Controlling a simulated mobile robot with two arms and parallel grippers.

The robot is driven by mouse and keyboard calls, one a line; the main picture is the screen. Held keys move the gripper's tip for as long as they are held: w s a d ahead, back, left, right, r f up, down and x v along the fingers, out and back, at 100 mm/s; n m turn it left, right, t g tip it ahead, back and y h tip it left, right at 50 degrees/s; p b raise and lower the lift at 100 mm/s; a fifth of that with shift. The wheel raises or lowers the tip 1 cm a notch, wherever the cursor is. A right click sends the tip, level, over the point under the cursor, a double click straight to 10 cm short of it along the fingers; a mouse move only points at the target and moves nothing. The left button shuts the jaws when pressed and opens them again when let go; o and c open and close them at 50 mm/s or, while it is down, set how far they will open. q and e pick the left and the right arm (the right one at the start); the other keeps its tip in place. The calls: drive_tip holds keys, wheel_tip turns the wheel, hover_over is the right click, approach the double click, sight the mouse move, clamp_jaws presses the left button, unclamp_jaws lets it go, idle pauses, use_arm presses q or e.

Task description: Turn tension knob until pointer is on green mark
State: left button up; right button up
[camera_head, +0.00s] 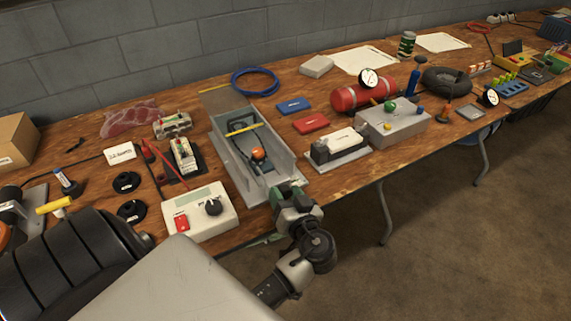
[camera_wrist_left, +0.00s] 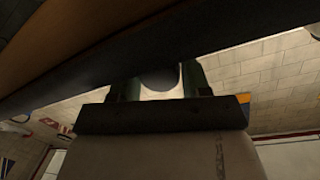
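A grey metal open-topped trough (camera_head: 229,160) stands near the table's front edge, with a black loop, a yellow bar and an orange round knob (camera_head: 258,153) inside. A white box (camera_head: 190,217) to its left carries a black knob (camera_head: 212,207). I cannot tell which knob is the tension knob; no pointer or green mark can be made out. My right gripper is not in view.
A grey block device (camera_head: 340,147) and a grey box with coloured knobs (camera_head: 395,128) stand to the right. A red cylinder (camera_head: 362,93) with a gauge lies behind them. The table's front edge is close to my arm. Floor is clear at the right.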

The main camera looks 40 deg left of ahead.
use_arm(q)
drive_tip(key=shift+o, duration=1.4)
